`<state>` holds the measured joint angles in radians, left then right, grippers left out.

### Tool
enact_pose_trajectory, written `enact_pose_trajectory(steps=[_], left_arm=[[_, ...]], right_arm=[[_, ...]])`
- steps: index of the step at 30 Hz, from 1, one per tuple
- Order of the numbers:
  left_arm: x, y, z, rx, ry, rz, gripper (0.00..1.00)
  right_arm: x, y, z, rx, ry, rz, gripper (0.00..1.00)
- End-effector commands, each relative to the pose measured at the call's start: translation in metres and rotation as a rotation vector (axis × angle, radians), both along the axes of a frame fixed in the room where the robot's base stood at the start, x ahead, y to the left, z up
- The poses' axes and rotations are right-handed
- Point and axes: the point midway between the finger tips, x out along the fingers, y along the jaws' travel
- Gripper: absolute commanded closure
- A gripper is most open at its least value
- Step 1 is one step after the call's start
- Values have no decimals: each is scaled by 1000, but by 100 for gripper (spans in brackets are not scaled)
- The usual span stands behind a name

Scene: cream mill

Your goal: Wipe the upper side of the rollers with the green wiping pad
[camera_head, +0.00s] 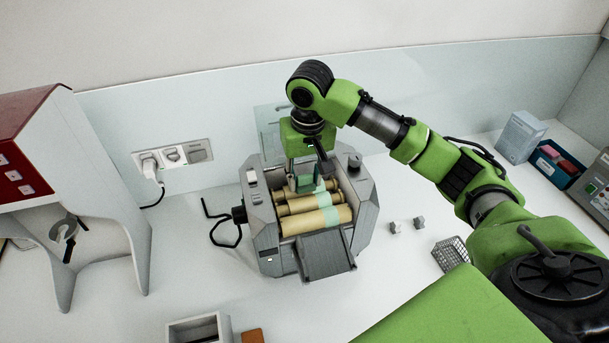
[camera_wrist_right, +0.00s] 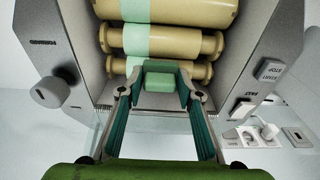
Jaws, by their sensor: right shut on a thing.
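The cream mill (camera_head: 264,232) is a grey machine on the white bench with several tan rollers (camera_head: 298,226) lying side by side in its top. A pale green band runs across the rollers; it also shows on the rollers in the wrist view (camera_wrist_right: 201,42). My right gripper (camera_head: 304,179) reaches down over the back of the rollers. It is shut on the green wiping pad (camera_wrist_right: 160,82), a small block between its fingertips. In the wrist view the pad is at the rearmost roller; I cannot tell whether it touches. My left gripper is not in view.
Grey side walls flank the rollers, with a knob (camera_wrist_right: 50,91) and a front tray (camera_head: 327,255). A red and white cabinet (camera_head: 28,140) stands left, near a wall socket (camera_head: 172,155). A wire basket (camera_head: 450,255) and boxes (camera_head: 520,137) are right. A white container (camera_head: 200,328) is in front.

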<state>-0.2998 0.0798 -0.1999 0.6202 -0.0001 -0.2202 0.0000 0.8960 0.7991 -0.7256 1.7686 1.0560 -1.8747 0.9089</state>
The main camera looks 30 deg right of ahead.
Motion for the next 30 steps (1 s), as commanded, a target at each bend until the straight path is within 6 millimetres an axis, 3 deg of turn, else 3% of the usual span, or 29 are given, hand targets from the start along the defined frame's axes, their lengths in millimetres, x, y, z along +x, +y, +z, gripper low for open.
enact_pose_trajectory(steps=[4,11,30], left_arm=[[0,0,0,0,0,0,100],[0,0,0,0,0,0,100],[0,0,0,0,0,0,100]], right_arm=[[-15,3,-1,-2,5,2,85],[-23,5,0,-1,3,0,85],[-67,17,-4,-2,11,3,85]])
